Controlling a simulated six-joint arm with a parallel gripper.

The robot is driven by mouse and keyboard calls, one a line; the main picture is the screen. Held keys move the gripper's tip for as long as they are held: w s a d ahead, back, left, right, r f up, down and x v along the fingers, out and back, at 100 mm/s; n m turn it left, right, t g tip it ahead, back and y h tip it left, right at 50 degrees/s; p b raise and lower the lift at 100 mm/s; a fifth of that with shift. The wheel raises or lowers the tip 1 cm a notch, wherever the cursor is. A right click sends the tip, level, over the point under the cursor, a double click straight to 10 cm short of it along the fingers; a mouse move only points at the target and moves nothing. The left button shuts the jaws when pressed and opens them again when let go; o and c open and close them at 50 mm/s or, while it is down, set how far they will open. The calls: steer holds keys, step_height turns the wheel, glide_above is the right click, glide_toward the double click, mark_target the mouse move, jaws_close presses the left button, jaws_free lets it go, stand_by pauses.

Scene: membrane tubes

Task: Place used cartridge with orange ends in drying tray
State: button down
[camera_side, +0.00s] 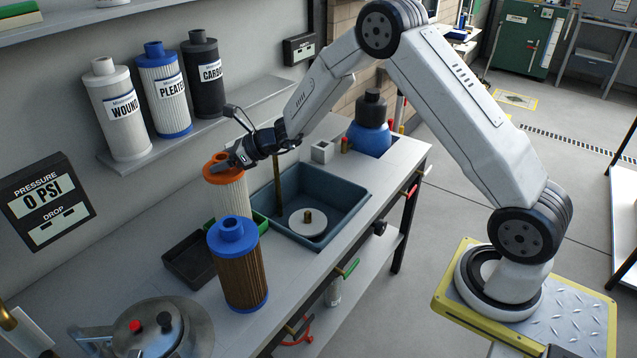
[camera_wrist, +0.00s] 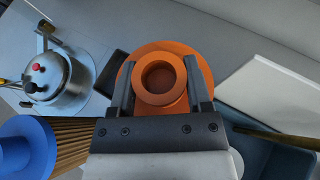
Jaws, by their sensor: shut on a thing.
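The cartridge with orange ends (camera_side: 229,194) has a white pleated body and stands upright in the side view. Its lower end is hidden behind a blue-ended cartridge. My gripper (camera_side: 224,168) is shut on the neck of its orange top cap; in the wrist view the orange cap (camera_wrist: 162,58) sits between the two fingers. A shallow dark tray (camera_side: 172,262) lies on the bench just left of the cartridge's lower part. A green-edged tray (camera_side: 262,222) shows partly behind the cartridges. I cannot tell which one is the drying tray, or whether the cartridge touches anything below.
The blue-ended cartridge (camera_side: 240,275) with a brown body stands close in front. A blue-grey basin (camera_side: 345,205) with a white disc (camera_side: 307,222) lies to the right. A metal vessel (camera_side: 160,335) stands at the front left. Several cartridges stand on the wall shelf (camera_side: 190,140).

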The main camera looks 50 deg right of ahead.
steer(key=shift+f, duration=0.45)
jaws_free()
steer(key=shift+f, duration=0.15)
steer(key=shift+r, duration=0.25)
steer(key=shift+v, duration=6)
steer(key=shift+a, duration=0.1)
